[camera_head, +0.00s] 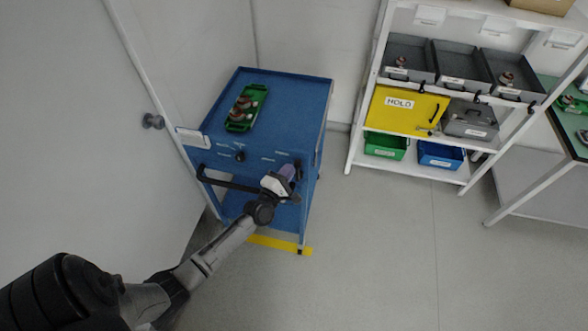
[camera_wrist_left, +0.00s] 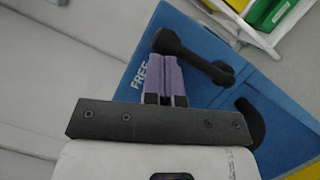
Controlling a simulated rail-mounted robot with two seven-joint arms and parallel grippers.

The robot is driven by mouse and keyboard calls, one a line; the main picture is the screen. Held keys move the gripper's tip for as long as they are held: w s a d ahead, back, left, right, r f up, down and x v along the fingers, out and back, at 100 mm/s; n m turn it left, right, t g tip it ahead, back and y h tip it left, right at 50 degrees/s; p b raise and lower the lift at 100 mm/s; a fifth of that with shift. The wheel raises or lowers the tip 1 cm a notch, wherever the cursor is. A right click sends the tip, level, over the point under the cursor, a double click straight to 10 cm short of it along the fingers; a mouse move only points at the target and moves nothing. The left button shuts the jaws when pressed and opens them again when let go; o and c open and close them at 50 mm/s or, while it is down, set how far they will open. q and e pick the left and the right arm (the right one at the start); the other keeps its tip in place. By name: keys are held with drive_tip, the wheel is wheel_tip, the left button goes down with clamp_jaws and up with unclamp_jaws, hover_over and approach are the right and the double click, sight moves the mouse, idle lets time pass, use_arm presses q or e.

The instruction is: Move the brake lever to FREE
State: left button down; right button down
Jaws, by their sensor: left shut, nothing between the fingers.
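The brake lever is black and sits on the blue cart's front panel; in the left wrist view the brake lever (camera_wrist_left: 194,55) runs from a thick end at upper left to a rounder end at right. The white word FREE (camera_wrist_left: 138,75) is printed on the blue panel, left of the lever's thick end. My left gripper (camera_wrist_left: 166,60) has its purple fingers shut with nothing between them, and the tips are right by the thick end; I cannot tell if they touch it. In the head view my left gripper (camera_head: 287,172) is at the cart's front right corner. My right gripper is not in view.
The blue cart (camera_head: 290,100) carries a green tray (camera_head: 236,121) with parts. Its black push handle (camera_head: 225,183) sticks out in front. A white door with a knob (camera_head: 153,121) is at left. A white shelf (camera_head: 357,140) with bins stands at right, with open floor before it.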

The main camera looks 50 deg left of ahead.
use_arm(q)
drive_tip(key=shift+s+f, duration=0.1)
idle(0.4)
drive_tip(key=s+f+b, duration=0.2)
drive_tip(key=s, duration=1)
drive_tip(key=shift+s+d+f, duration=0.25)
drive_tip(key=shift+s+d, duration=0.05)
drive_tip(key=shift+s, duration=0.05)
